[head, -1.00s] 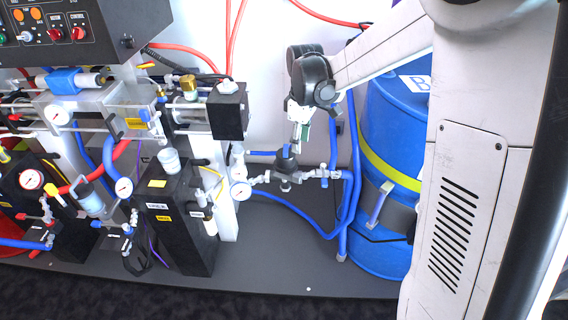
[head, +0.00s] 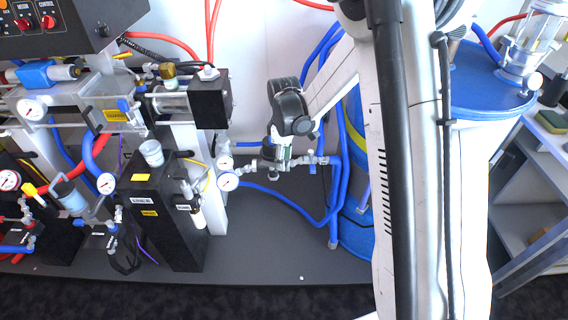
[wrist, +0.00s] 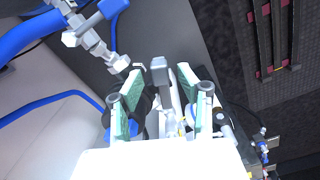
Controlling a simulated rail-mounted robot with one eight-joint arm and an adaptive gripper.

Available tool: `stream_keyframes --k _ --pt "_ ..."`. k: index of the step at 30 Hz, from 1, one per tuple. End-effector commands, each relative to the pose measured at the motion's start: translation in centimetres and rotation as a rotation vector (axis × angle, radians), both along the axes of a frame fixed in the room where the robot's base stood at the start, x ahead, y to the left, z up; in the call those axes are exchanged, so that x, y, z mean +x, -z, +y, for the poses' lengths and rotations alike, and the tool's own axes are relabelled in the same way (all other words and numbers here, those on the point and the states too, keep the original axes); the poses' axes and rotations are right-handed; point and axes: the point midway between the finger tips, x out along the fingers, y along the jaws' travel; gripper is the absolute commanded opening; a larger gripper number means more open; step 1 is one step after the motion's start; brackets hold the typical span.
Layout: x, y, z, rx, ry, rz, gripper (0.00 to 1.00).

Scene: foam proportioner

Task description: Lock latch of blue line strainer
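The blue line strainer (head: 267,156) is a dark body set in a silver pipe run, between a round gauge and the blue hoses in the head view. My gripper (head: 279,150) is right at it and covers much of it. In the wrist view my gripper (wrist: 159,76) is open, its two green-padded fingers apart. A grey tab (wrist: 160,72), seemingly the strainer's latch, stands between the fingers, with visible gaps on both sides. Dark strainer parts behind the fingers are mostly hidden. I cannot tell whether the latch is locked.
A silver pipe fitting (wrist: 92,42) with a blue handle lies close left of the fingers in the wrist view. A gauge (head: 228,181) is left of the strainer, and blue hoses (head: 335,200) are right. A black block (head: 165,215) stands further left.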

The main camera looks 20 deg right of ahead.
Motion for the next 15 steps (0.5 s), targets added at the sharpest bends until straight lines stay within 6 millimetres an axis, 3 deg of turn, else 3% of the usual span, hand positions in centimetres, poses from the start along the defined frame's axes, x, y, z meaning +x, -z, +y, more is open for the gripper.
stream_keyframes --k 6,14,15 --pt "-0.01 1.29 0.00 0.000 0.000 0.000 0.36" --pt "-0.01 1.33 0.00 0.000 0.000 0.000 0.36" --pt "-0.01 1.32 0.00 0.000 0.000 0.000 0.33"
